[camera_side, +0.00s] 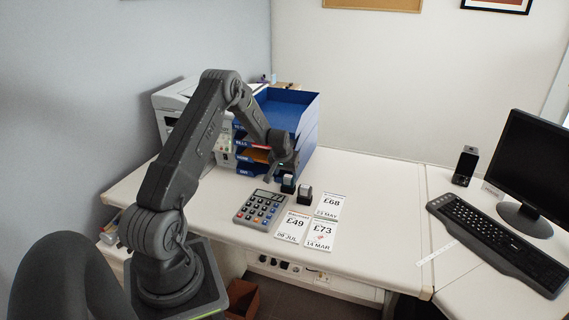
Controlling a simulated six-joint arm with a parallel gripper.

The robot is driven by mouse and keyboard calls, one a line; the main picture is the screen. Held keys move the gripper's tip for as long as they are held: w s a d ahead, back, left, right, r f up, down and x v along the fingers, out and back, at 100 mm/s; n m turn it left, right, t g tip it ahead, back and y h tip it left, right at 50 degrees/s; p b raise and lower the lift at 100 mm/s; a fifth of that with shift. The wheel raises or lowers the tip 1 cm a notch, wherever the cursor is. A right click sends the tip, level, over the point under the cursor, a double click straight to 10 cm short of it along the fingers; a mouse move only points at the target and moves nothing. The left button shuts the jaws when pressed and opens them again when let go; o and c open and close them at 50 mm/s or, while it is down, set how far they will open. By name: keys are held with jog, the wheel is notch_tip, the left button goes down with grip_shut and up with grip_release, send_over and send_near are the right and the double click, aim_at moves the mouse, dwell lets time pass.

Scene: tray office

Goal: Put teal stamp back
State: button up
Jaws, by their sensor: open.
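A small dark stamp with a teal tint (288,186) stands on the white desk (375,200), behind the calculator. A second, black stamp (304,196) stands just to its right. My gripper (287,174) points down directly over the teal stamp, close to its top. The gripper is open. The fingers and the stamp's top overlap at this size, so I cannot tell whether they touch.
A blue stacked letter tray (306,125) stands behind my gripper, beside a white printer (178,95). A calculator (259,208) and price cards (293,226) lie in front. A keyboard (495,245) and monitor (540,165) are at right. Desk right of the cards is clear.

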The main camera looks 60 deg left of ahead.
jog(key=s+d+r+m+t+h, duration=0.1)
jog(key=d+r+m, duration=0.1)
jog(key=d+r, duration=1)
jog(key=s+d+r+m, duration=0.2)
jog(key=d+r, duration=0.9)
jog(key=s+d+r+m+h, duration=0.1)
jog(key=s+d+r+m, duration=0.1)
jog(key=s+d, duration=0.7)
jog(key=s+d+r+m+t+h, duration=0.1)
jog(key=s+d+r+m, duration=0.2)
jog(key=s+d, duration=0.7)
jog(key=shift+s+r, duration=0.3)
jog(key=shift+r, duration=0.15)
